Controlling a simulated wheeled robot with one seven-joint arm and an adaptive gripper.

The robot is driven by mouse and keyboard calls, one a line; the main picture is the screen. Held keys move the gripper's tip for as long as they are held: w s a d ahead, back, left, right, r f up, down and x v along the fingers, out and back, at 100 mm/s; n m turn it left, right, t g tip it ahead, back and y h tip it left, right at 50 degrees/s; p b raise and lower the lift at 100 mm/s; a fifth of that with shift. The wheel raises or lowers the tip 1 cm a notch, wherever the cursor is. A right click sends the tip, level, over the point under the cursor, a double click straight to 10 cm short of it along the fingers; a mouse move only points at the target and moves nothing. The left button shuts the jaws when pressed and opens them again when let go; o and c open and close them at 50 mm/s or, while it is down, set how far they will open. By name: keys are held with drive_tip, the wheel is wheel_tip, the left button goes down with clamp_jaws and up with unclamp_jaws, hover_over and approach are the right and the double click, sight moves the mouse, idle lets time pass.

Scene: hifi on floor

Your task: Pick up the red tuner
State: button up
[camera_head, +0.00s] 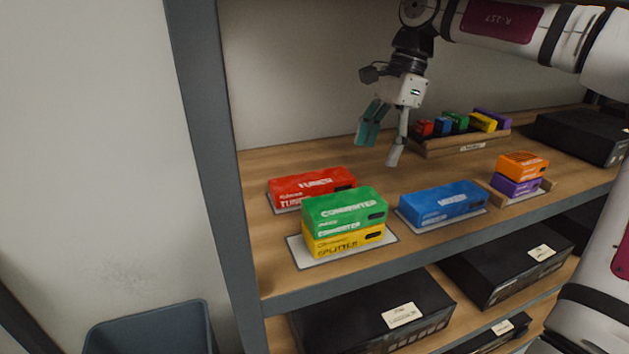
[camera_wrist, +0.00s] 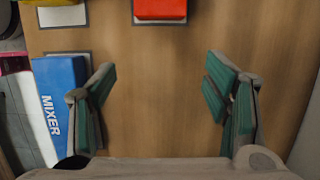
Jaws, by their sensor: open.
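The red tuner (camera_head: 312,186) is a box lying on a pale mat at the back left of the shelf, behind the green and yellow stack. In the wrist view a red box (camera_wrist: 160,8), apparently the tuner, is cut off by the top edge, centred between the fingers. My gripper (camera_head: 381,150) is open and empty above the shelf, to the right of the tuner and apart from it. Its two green-padded fingers also show in the wrist view (camera_wrist: 160,105), with only bare wood between them.
A green converter (camera_head: 345,209) sits on a yellow splitter (camera_head: 343,240) in front of the tuner. A blue mixer (camera_head: 440,203) lies right of them. An orange box (camera_head: 522,166) tops a purple one. A wooden tray (camera_head: 465,146) holds small coloured boxes. A grey upright (camera_head: 207,150) bounds the left.

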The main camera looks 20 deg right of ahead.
drive_tip(key=b, duration=0.3)
approach(315, 178)
drive_tip(key=x, duration=0.5)
drive_tip(key=shift+b+x, duration=0.8)
drive_tip(key=shift+x, duration=1.8)
drive_tip(key=shift+c, duration=0.2)
drive_tip(key=shift+r, duration=0.1)
drive_tip(key=c, duration=1.4)
